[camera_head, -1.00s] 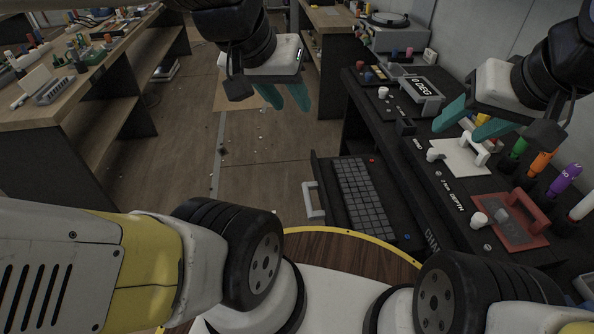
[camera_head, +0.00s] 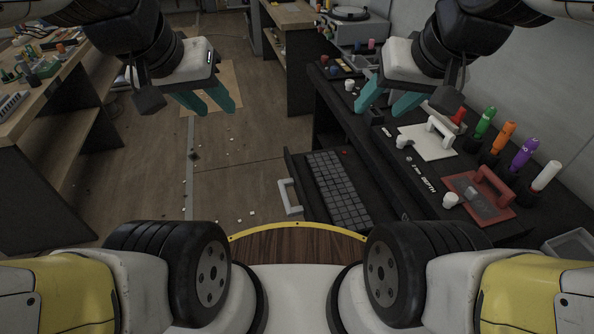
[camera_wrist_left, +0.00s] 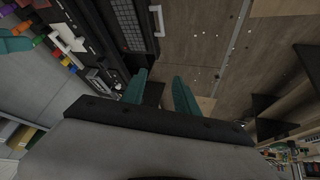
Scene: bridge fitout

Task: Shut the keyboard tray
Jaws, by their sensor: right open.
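The keyboard tray (camera_head: 292,166) stands pulled out from the dark console, with a grey keyboard (camera_head: 338,187) on it and a white handle (camera_head: 289,197) on its left edge. In the left wrist view the keyboard (camera_wrist_left: 127,24) and the white handle (camera_wrist_left: 157,20) show at the top. My left gripper (camera_head: 207,106) is open and empty, above the floor, up and left of the tray. Its teal fingers (camera_wrist_left: 160,88) are apart in the left wrist view. My right gripper (camera_head: 380,104) is open over the console's far part, beyond the tray. Neither gripper touches the tray.
The console top holds a white plate with a handle (camera_head: 428,141), a red plate with a handle (camera_head: 478,195) and several coloured marker-like cylinders (camera_head: 503,137). A cluttered workbench (camera_head: 60,90) stands at the left. The floor (camera_head: 225,165) left of the tray is open, with small scraps.

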